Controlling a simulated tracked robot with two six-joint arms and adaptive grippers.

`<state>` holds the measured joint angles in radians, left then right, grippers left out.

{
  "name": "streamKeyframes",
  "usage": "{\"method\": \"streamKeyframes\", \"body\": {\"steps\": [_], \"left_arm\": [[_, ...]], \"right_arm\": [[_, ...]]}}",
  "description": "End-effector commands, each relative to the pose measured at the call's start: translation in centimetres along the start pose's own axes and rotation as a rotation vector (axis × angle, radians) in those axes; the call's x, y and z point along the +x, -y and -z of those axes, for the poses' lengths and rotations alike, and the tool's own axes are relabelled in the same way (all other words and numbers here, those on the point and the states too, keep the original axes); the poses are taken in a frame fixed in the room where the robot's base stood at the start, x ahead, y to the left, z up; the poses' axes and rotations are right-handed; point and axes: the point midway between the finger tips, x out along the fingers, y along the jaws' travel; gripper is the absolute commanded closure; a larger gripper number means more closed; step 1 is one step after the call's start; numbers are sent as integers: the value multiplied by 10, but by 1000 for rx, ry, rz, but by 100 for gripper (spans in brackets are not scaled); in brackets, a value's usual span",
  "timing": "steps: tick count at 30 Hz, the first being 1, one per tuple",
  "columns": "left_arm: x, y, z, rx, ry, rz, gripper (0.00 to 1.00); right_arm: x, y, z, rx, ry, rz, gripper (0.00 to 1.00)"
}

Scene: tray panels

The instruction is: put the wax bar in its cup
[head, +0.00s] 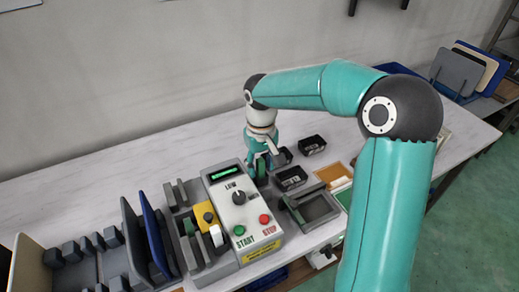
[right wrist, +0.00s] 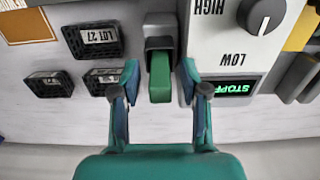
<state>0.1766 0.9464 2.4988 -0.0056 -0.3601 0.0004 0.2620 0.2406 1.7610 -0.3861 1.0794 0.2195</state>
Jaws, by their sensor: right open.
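A green bar (right wrist: 159,78), which looks like the wax bar, stands at a grey cup-like holder (right wrist: 160,30) beside the control box. In the wrist view its upper end shows between the fingers; how deep it sits is unclear. My right gripper (head: 262,160) is over this spot in the head view, mostly hiding bar and holder. In the wrist view the right gripper's fingers (right wrist: 159,80) are open, one on each side of the bar, with gaps visible. My left gripper is not in view.
The control box (head: 243,212) with knob and START and STOP buttons stands close beside. Small black bins (head: 291,177) lie on the other side, one labelled LOT 27 (right wrist: 97,41). A grey tray (head: 315,208) and upright dark panels (head: 157,235) flank the area.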

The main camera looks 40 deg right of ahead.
Motion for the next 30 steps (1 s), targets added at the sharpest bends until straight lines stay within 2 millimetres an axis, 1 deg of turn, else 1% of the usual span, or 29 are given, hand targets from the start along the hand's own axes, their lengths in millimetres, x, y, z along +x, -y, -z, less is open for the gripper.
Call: {"method": "streamKeyframes", "body": {"steps": [5, 12, 15, 18, 22, 30], "left_arm": [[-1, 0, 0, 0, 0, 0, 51], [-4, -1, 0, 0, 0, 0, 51], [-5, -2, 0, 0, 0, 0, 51], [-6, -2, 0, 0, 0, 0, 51], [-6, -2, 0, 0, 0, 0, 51], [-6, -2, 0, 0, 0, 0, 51]], "right_arm": [[-28, 0, 1, -1, -6, 1, 55], [-78, 0, 1, 1, -6, 1, 55], [-94, 0, 1, 0, -5, 1, 55], [-106, 0, 0, 0, -4, 1, 55], [-114, 0, 0, 0, -2, 0, 55], [-116, 0, 0, 0, -1, 0, 55]]}}
